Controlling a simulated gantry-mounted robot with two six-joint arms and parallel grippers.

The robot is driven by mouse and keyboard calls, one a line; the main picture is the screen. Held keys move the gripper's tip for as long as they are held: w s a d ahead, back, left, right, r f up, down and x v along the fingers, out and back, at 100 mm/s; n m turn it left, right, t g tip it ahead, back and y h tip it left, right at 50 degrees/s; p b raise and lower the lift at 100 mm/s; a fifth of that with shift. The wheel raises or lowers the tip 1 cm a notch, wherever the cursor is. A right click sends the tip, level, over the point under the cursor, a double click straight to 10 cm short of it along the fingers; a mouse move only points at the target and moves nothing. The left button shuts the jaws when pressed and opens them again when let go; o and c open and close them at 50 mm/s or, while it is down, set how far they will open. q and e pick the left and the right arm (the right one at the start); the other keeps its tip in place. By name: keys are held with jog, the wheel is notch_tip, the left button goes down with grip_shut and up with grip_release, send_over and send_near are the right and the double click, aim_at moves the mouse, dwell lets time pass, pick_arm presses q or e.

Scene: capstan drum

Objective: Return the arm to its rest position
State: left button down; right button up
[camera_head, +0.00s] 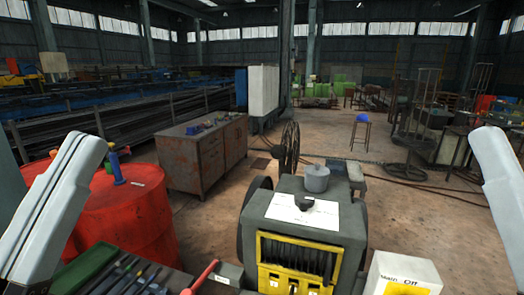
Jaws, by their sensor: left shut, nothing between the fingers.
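My left arm (55,205) comes in at the left edge as a pale link sloping down to the bottom left corner. My left gripper (12,287) shows only as a dark bit in that corner; it is shut and empty, and its fingertips are hard to make out. My right arm (503,185) shows as a pale link at the right edge, with its gripper out of view. Between the arms stands a grey machine (260,212) with a yellow front. A small grey drum (316,180) sits upright on its top, apart from both arms.
Red barrels (125,215) stand beside my left arm. A dark tool tray (150,278) lies at the bottom left. A white box marked "Main Off" (402,272) is at the bottom right. A brown cabinet (205,155) stands behind. Floor is open at centre right.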

pick_arm(q)
jog(key=s+a+r+n+t+y, duration=0.1)
jog(key=s+a+n+t+y, duration=0.1)
jog(key=a+n+y, duration=0.3)
notch_tip(320, 180, up, 38)
jog(key=n+y+p, duration=0.1)
jog(key=n+p, duration=0.1)
jog(key=p, duration=3.5)
jog(key=shift+w+d+y+p, duration=0.25)
jog(key=shift+d+y+p, duration=0.1)
jog(key=shift+y, duration=0.05)
jog(key=shift+f, duration=0.1)
notch_tip(320, 180, down, 36)
jog(key=b, duration=3.6)
jog(key=shift+f+b, duration=0.25)
jog(key=shift+b, duration=0.1)
jog(key=c, duration=1.5)
grip_release()
jog(key=shift+c, duration=0.2)
